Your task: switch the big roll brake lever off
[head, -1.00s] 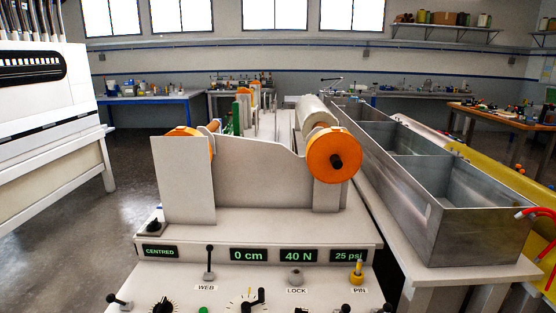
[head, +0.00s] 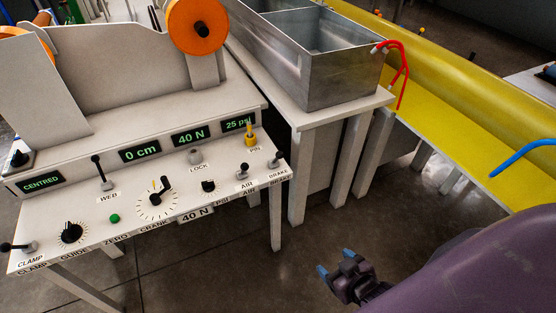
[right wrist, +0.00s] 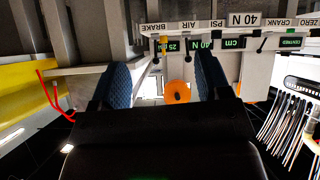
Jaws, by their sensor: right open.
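The brake lever (head: 277,165) is a small black-knobbed lever at the right end of the white control panel (head: 130,232), above the label BRAKE. The lever stands roughly upright in the head view. My right gripper (head: 335,264) is open and empty, right of the panel and apart from the lever. In the right wrist view, the panel shows upside down beyond the two blue fingers of my right gripper (right wrist: 164,80). The orange-ended roll (head: 197,26) stands above the panel. My left gripper is out of view.
The air lever (head: 242,182) stands close left of the brake lever, and the yellow pin (head: 250,137) is behind it. A metal bath (head: 345,82) on a white stand is behind, right of the panel. A yellow trough (head: 450,130) lies farther right. Floor shows between.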

